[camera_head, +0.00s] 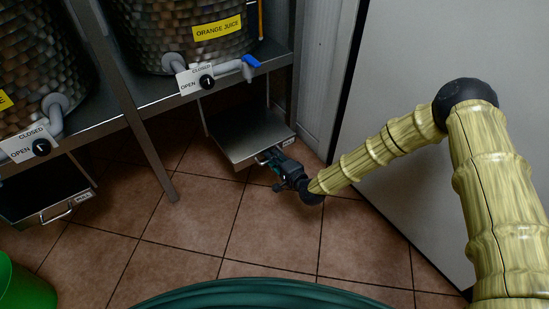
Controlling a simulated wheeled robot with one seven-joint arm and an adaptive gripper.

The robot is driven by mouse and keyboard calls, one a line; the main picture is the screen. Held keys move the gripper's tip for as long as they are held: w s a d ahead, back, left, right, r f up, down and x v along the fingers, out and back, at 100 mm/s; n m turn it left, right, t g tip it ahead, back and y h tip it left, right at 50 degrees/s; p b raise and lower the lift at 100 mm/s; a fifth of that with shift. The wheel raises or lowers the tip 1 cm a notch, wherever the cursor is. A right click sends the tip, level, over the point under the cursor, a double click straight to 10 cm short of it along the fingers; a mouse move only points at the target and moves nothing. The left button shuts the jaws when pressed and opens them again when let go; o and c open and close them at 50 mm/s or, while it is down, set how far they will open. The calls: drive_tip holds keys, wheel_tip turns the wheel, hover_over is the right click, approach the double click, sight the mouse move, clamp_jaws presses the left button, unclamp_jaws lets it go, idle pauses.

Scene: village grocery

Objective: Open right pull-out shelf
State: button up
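The right pull-out shelf (242,131) is a grey metal tray hanging low under the orange juice barrel. Its flat top shows, and its front edge faces me. My gripper (268,158) is at the shelf's front edge, by the handle, which it largely covers. The fingers are dark and small here, so I cannot tell whether they are closed around the handle. The left pull-out shelf (28,206) hangs under the other barrel, with a silver bar handle (72,209) on its front.
A metal stand with a slanting leg (150,150) lies left of the right shelf. A white panel (400,210) stands close to my arm on the right. A green bin (25,290) is at lower left. Tiled floor (190,225) in front of the shelves is clear.

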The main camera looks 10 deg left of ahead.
drive_tip(key=shift+o, duration=0.7)
drive_tip(key=shift+d, duration=0.1)
drive_tip(key=v, duration=1.2)
